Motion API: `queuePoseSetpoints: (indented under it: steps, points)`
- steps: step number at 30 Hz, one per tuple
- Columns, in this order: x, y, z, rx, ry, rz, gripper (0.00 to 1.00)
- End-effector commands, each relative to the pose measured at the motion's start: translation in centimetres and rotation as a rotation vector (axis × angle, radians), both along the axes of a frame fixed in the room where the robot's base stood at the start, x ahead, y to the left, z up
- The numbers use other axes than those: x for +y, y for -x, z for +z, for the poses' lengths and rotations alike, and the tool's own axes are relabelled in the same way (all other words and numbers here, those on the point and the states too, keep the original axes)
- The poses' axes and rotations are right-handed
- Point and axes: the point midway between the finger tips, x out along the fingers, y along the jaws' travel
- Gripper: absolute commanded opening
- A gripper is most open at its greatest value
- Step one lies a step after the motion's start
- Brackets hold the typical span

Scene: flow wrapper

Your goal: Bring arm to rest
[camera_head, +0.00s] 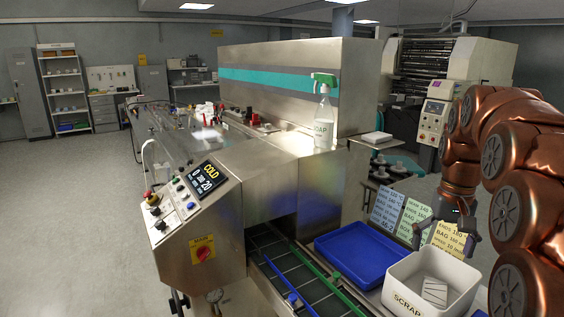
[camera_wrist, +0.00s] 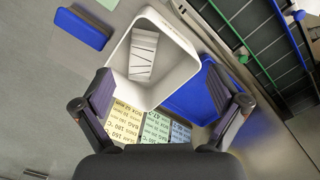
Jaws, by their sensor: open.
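My copper-coloured arm (camera_head: 515,160) stands at the right of the head view, bent, with its end pointing down. My gripper (camera_head: 458,232) is above the recipe cards, close to the white scrap bin, partly dark against the scene. In the wrist view my gripper (camera_wrist: 160,115) has its two fingers wide apart with nothing between them. The white scrap bin (camera_wrist: 185,75) lies beyond the fingertips and holds a pale lined packet (camera_wrist: 143,57). The bin also shows in the head view (camera_head: 408,285).
A blue tray (camera_head: 352,255) sits left of the bin, beside the green-edged conveyor (camera_head: 290,265). Floor at left is clear.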

Motion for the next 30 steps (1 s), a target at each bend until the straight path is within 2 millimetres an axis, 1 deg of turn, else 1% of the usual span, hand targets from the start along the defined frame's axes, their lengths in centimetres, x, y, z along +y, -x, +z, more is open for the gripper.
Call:
queuePoseSetpoints:
  steps: [1,6,8,12,14,15,20,21,23,24,30]
  points:
    - [1.3,1.1,0.0,0.007,-0.003,0.018,0.97]
    - [4.9,4.8,-0.7,0.026,-0.008,0.068,0.97]
    - [6.0,6.1,-1.0,0.029,-0.008,0.086,0.97]
    - [8.6,9.6,-2.0,0.048,-0.013,0.125,0.97]
    - [9.5,11.1,-2.5,0.052,-0.013,0.141,0.97]
    - [10.1,12.2,-2.9,0.057,-0.014,0.153,0.97]
    - [12.3,16.6,-4.5,0.074,-0.016,0.194,0.97]
    - [12.8,17.8,-5.0,0.081,-0.017,0.205,0.97]
    - [13.4,19.5,-5.7,0.086,-0.017,0.221,0.97]
    - [13.8,20.8,-6.3,0.095,-0.018,0.230,0.97]
    - [15.3,26.1,-8.8,0.115,-0.017,0.273,0.97]
